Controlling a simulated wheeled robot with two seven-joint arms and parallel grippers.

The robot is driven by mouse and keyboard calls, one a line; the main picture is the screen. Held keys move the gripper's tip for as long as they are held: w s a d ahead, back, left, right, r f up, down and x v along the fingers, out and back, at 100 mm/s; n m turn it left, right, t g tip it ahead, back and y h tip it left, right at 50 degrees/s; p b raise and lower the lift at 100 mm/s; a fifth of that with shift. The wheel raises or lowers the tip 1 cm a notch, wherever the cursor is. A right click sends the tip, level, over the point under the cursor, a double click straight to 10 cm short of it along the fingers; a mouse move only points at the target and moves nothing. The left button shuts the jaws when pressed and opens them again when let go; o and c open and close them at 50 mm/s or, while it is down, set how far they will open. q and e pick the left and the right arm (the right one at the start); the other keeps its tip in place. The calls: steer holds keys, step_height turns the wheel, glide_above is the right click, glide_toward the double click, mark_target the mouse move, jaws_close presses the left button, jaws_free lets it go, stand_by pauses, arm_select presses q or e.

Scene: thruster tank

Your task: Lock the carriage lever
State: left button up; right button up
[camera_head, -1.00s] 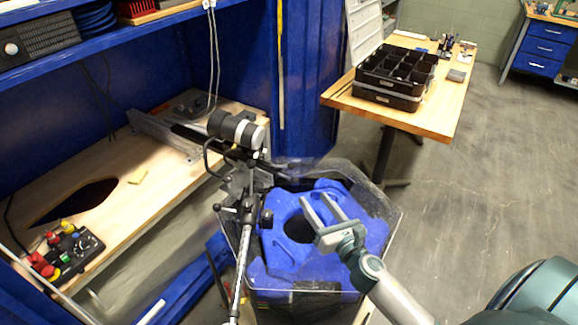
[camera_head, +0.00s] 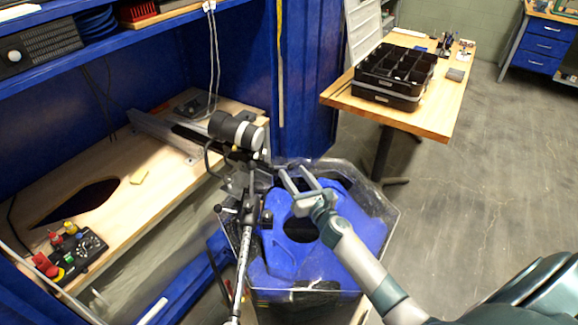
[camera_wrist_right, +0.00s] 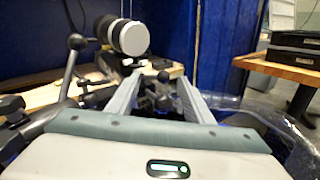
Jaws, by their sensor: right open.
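My right gripper (camera_head: 293,173) is open above the back part of the clear tank (camera_head: 385,205), beside the black and silver carriage mechanism (camera_head: 250,165). In the right wrist view its two grey fingers (camera_wrist_right: 160,82) point ahead, with a small black knob (camera_wrist_right: 163,76) showing between their tips. I cannot tell whether this knob belongs to the carriage lever, and no finger is seen closed on it. Another ball-ended handle (camera_wrist_right: 76,42) stands to the left in that view. A black and white cylinder (camera_head: 237,130) sits above the mechanism. My left gripper is not in view.
Blue foam-like block (camera_head: 285,258) with a round hole lies in the tank. A wooden bench (camera_head: 140,215) with a control box (camera_head: 75,255) is at left. A table (camera_head: 440,115) with black bins (camera_head: 395,78) is behind. Floor at right is clear.

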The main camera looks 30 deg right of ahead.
mark_target(290, 169)
steer(key=shift+w, duration=2.25)
steer(key=shift+c, duration=0.6)
